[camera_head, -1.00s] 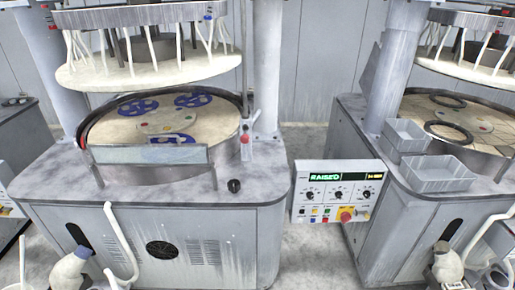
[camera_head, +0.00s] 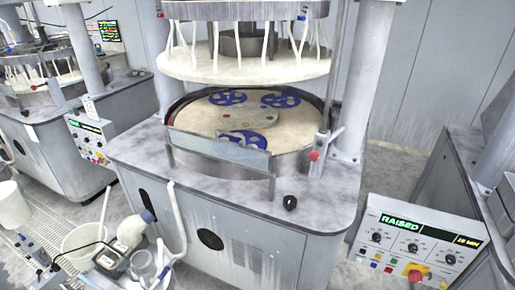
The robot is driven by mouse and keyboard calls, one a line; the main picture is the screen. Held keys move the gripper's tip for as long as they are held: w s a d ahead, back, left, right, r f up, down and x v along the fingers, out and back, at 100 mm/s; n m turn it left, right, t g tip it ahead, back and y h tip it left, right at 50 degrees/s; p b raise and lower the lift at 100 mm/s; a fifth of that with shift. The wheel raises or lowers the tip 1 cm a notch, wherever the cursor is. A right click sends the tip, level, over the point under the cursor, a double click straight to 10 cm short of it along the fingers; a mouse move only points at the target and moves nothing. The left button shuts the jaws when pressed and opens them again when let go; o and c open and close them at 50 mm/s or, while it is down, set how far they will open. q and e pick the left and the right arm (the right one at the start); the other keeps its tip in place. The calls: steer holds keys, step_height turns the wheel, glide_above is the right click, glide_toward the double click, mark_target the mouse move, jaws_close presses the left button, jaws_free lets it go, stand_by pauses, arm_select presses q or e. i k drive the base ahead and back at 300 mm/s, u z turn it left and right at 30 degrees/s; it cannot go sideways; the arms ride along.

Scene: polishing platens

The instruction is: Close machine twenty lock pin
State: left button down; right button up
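The polishing machine (camera_head: 235,230) in the middle has its upper plate (camera_head: 245,66) raised above the round lower platen (camera_head: 290,127). Three blue carriers lie on this platen, one of them the front carrier (camera_head: 262,146). A small post with a red knob (camera_head: 315,156) stands at the platen's right rim; it may be the lock pin. Whether it is open or shut is too small to tell. I cannot read a machine number. Neither of my grippers is in view.
A control panel (camera_head: 415,240) reading RAISED stands at the lower right. A black knob (camera_head: 290,203) sits on the machine's front deck. A bucket (camera_head: 88,243), bottles and hoses crowd the floor at front left. Another machine (camera_head: 60,150) stands behind left.

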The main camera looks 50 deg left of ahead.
mark_target(314, 156)
steer(key=u, duration=0.75)
steer(key=i, duration=1.05)
steer(key=u, duration=0.6)
